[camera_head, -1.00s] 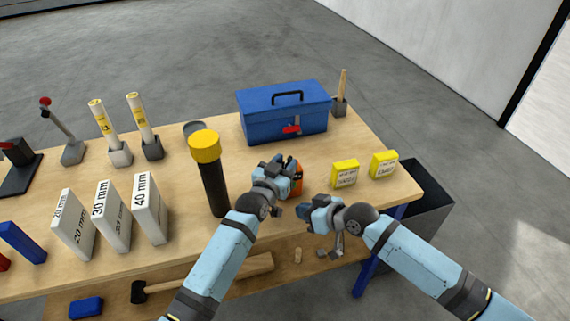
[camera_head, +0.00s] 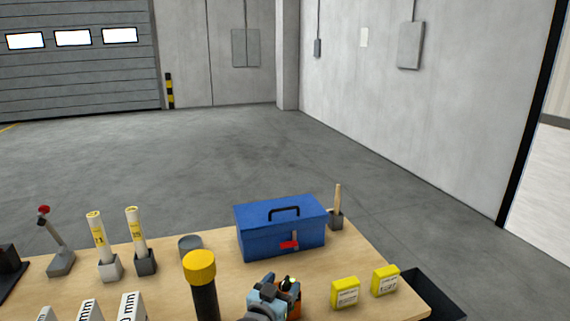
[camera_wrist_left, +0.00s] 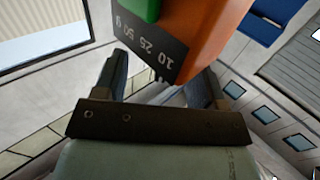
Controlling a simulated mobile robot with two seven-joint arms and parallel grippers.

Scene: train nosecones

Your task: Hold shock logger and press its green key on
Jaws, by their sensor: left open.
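The shock logger is an orange box (camera_wrist_left: 205,35) with a dark label strip reading "10 25 50 g". Part of its green key (camera_wrist_left: 138,8) shows at the top edge of the left wrist view. In the head view, the logger's orange body (camera_head: 294,303) shows low in the frame beside my left gripper (camera_head: 272,290). In the left wrist view my left gripper (camera_wrist_left: 160,82) is open, with a finger on each side of the logger's lower end. I cannot tell whether either finger touches it. My right gripper is out of view.
A blue toolbox (camera_head: 280,228) stands behind the logger. A yellow-capped black cylinder (camera_head: 200,270) stands to the left. Two yellow boxes (camera_head: 346,291) (camera_head: 385,280) stand to the right, near a dark bin (camera_head: 435,298). Bare tabletop (camera_head: 235,285) lies between the cylinder and my gripper.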

